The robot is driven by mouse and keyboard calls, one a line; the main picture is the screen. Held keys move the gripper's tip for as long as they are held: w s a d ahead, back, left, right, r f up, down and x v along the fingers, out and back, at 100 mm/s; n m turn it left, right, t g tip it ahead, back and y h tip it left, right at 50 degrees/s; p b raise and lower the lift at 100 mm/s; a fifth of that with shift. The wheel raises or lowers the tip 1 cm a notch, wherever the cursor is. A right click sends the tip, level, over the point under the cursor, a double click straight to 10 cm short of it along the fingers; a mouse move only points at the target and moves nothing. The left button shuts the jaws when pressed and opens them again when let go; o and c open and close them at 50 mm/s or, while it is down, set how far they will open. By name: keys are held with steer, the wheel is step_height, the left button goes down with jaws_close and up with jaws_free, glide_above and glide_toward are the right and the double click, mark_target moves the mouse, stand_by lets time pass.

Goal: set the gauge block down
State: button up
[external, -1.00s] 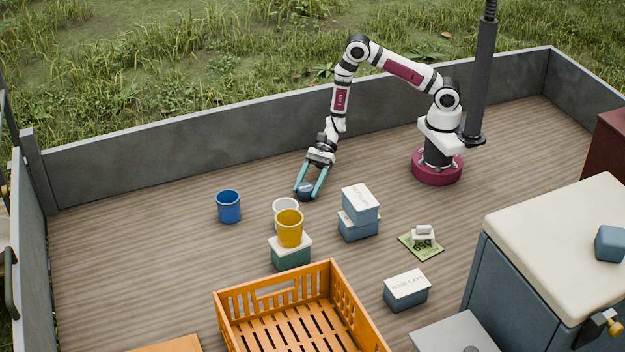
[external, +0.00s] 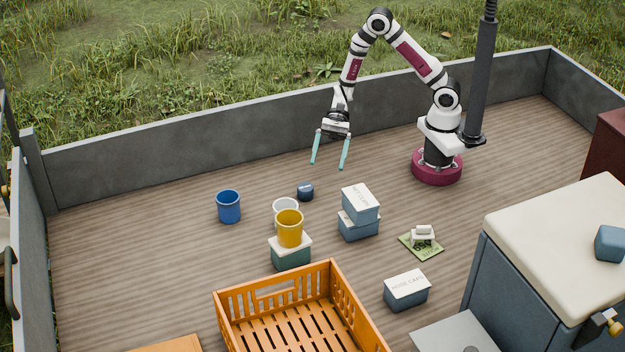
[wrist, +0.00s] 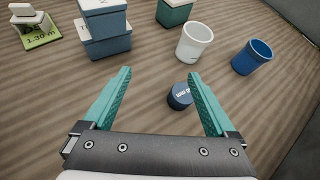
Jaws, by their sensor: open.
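The gauge block, which I take to be the small dark blue rounded piece (external: 305,193), rests on the wooden deck. In the wrist view the gauge block (wrist: 180,97) shows a white label on its side and lies between the lines of the fingers, nearer the right one, beyond them. My gripper (external: 329,165) is open and empty, raised above the deck, up and to the right of the block in the external view. Its teal fingers (wrist: 159,75) are spread wide and hold nothing.
A white cup (external: 283,205), a yellow cup (external: 289,230) on a green box and a blue cup (external: 229,208) stand nearby. Stacked blue boxes (external: 359,226) are to the right. An orange crate (external: 225,311) is in front. Deck left of the blue cup is clear.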

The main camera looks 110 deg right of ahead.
steer(key=s+a+r+n+g, duration=0.6)
steer(key=s+a+r+n, duration=0.3)
steer(key=s+a+r, duration=0.1)
steer(key=s+d+r+n+g+h, duration=0.1)
steer(key=s+n+h, duration=0.6)
steer(key=s, duration=0.7)
steer(key=shift+s+d+r+n+h, duration=0.2)
steer(key=shift+d+r+n+h, duration=0.2)
steer(key=shift+d+r+n, duration=0.6)
steer(key=shift+a+f, duration=0.2)
steer(key=shift+f, duration=0.15)
